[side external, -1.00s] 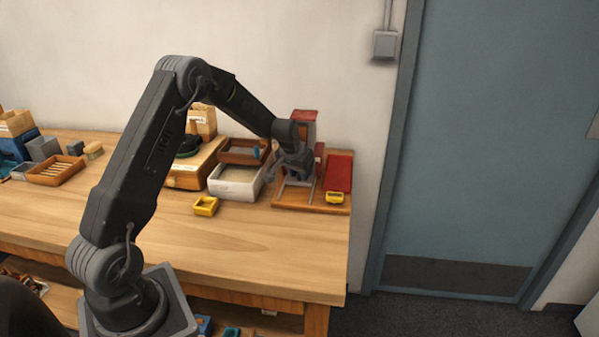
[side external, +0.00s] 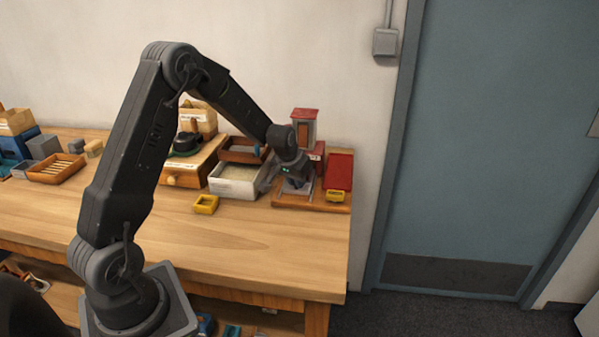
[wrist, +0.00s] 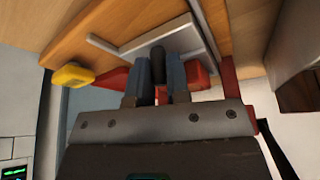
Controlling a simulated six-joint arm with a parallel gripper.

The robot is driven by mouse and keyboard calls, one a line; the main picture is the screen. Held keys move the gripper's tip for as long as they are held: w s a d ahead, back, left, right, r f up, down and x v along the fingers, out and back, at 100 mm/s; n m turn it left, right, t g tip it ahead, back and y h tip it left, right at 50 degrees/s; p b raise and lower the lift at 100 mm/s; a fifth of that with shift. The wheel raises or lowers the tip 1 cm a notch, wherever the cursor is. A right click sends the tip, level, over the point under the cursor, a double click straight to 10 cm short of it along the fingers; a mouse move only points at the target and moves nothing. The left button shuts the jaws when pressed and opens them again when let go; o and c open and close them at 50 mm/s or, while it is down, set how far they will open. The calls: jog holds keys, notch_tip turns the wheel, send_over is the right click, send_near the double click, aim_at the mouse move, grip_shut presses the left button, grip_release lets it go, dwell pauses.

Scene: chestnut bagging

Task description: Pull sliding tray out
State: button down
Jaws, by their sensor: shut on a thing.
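The sliding tray shows in the wrist view as a pale grey metal piece (wrist: 178,38) on a wooden base (wrist: 135,20), with a dark upright handle (wrist: 157,62) on it. My gripper (wrist: 157,85) has its two blue-grey fingers on either side of this handle, shut on it. In the side view my gripper (side external: 297,186) is low over the wooden base (side external: 284,202), in front of the red-topped dispenser (side external: 304,125). My gripper and wrist hide most of the tray there, so how far out it sits cannot be told.
A red panel (side external: 339,170) and a yellow piece (side external: 335,196) stand at the base's right. A white bin (side external: 236,182) and a brown tray (side external: 240,150) are close on the left. A small yellow box (side external: 205,204) lies in front. The table's front is clear.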

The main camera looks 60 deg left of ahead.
jog(key=s+d, duration=0.3)
jog(key=d, duration=0.1)
jog(key=shift+s, duration=0.4)
jog(key=c, duration=1.1)
grip_release()
jog(key=shift+a, duration=0.1)
jog(key=v, duration=1.4)
jog(key=shift+f, duration=0.15)
